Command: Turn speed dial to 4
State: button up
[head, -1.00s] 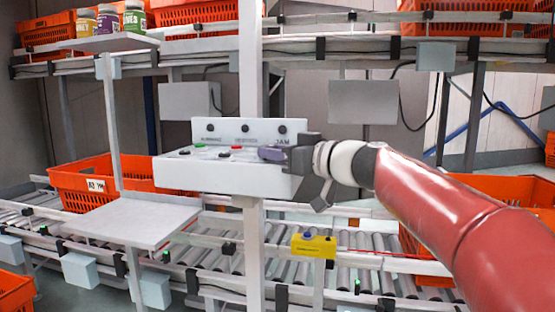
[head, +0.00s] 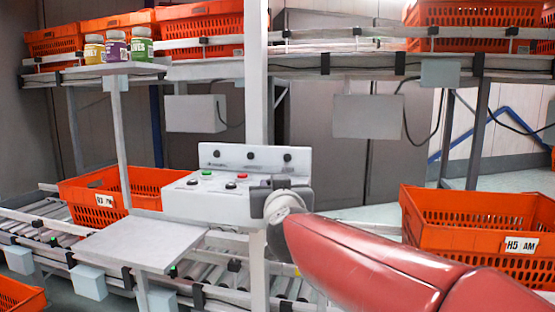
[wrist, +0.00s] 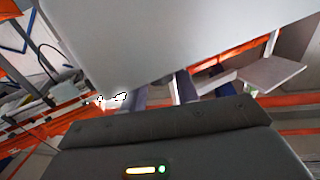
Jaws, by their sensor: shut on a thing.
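The white control box (head: 207,205) is fixed to a post in the head view. Its top carries green, red and black buttons, and its upright back plate (head: 215,165) has several small black knobs or lamps. My gripper (head: 272,183) is at the box's right end, shut on what appears to be the speed dial. The dial and its marks are hidden behind the gripper, so its setting cannot be read. In the wrist view the two fingers (wrist: 160,90) reach to the edge of a large pale surface, apparently the box (wrist: 180,40).
A grey shelf plate (head: 150,238) lies at lower left. Jars (head: 117,48) stand on an upper ledge. Roller conveyors run below.

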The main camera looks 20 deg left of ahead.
jog(key=shift+a+r+m+t+h, duration=0.1)
jog(key=shift+a+m+t+h, duration=0.25)
jog(key=shift+m+h, duration=0.3)
jog(key=shift+m+t+h, duration=0.25)
jog(key=shift+m+h, duration=0.3)
jog(key=shift+h, duration=0.5)
jog(key=shift+s+h, duration=0.1)
jog(key=shift+h, duration=0.3)
jog(key=o, duration=1)
jog(key=shift+c, duration=0.2)
jog(key=s+d, duration=0.1)
jog(key=s, duration=0.6)
jog(key=shift+s+d, duration=0.2)
jog(key=shift+s, duration=0.15)
